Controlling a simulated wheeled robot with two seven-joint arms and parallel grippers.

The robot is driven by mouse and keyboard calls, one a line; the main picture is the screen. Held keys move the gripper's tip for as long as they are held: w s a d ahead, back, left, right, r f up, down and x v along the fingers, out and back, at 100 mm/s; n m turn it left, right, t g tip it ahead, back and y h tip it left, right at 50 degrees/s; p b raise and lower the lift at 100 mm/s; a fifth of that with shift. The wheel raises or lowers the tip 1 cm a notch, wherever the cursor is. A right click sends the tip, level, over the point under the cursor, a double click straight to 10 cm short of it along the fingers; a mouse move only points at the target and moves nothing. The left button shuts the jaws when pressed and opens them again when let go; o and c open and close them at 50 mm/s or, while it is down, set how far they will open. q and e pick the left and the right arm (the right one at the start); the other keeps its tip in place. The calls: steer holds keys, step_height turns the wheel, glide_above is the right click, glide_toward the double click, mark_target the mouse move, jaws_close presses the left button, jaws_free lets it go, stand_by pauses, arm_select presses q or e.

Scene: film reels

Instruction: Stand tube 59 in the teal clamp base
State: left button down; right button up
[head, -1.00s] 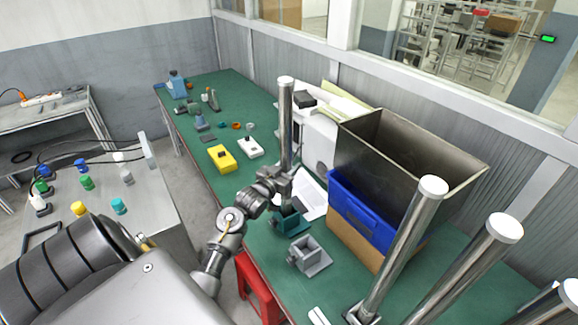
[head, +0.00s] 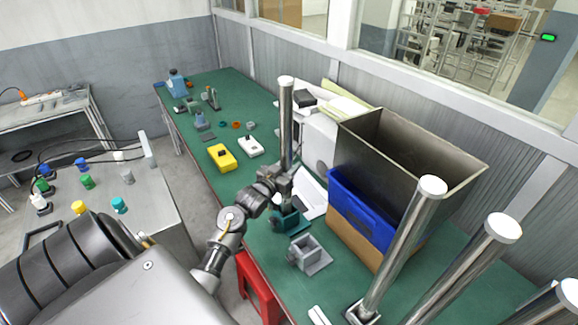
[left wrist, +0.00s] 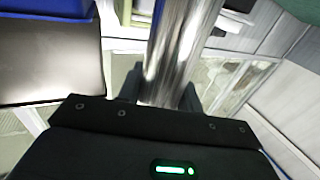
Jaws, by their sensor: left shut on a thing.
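A tall shiny metal tube (head: 286,125) with a white top stands upright in my left gripper (head: 284,180). The gripper is shut around its lower part. The tube also fills the middle of the left wrist view (left wrist: 180,50). No number is readable on it. The teal clamp base (head: 291,221) sits on the green bench directly below the gripper. The gripper hides part of the tube's lower end, so I cannot tell whether it is inside the clamp or just above it. My right gripper is not in view.
A grey clamp base (head: 309,254) stands just in front of the teal one. A blue bin (head: 362,213) and an open metal box (head: 410,150) are to the right. Several metal tubes, one nearest (head: 405,245), stand at front right. A yellow case (head: 221,158) lies further back.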

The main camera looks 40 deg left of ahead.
arm_select(q)
steer(key=shift+f+b, duration=0.35)
steer(key=shift+f, duration=0.2)
steer(key=c, duration=1.3)
jaws_free()
steer(key=shift+o, duration=0.3)
steer(key=shift+s, duration=0.15)
steer(key=shift+s+d+p, duration=0.1)
steer(key=shift+s+p, duration=0.45)
steer(key=shift+s, duration=0.05)
steer(key=s+d+p, duration=0.1)
steer(key=s+p, duration=0.3)
steer(key=s, duration=0.5)
steer(key=shift+s, duration=0.3)
